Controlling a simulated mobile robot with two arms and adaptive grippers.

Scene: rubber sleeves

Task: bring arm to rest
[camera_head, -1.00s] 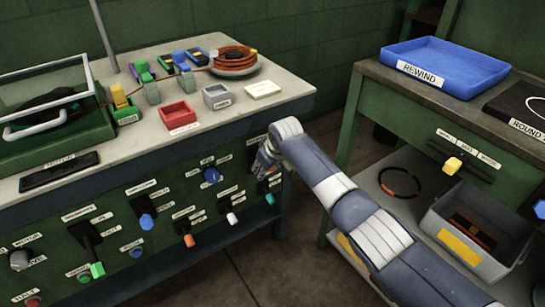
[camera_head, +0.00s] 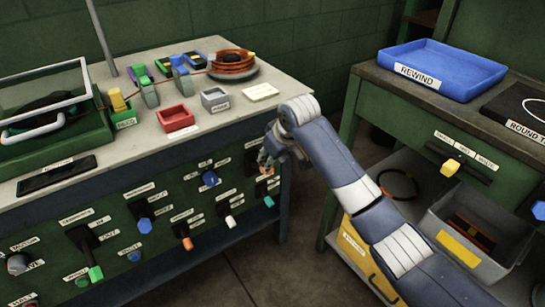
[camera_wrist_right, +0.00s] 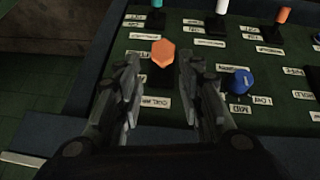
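My right arm (camera_head: 340,165) reaches in from the lower right of the head view. Its gripper (camera_head: 267,158) is in front of the right end of the green control panel (camera_head: 160,190). In the right wrist view the two dark fingers of the right gripper (camera_wrist_right: 160,88) stand apart with nothing held between them. An orange knob (camera_wrist_right: 163,52) on the panel shows past the gap between the fingertips; I cannot tell the exact distance. A blue knob (camera_wrist_right: 239,82) is to the right of the fingers. My left gripper is not in view.
The bench top (camera_head: 140,148) carries a red bin (camera_head: 176,118), a grey bin (camera_head: 215,99) and a cable coil (camera_head: 232,62). A workbench at right holds a blue tray (camera_head: 443,68); a grey crate (camera_head: 478,232) is below. Floor shows between the benches.

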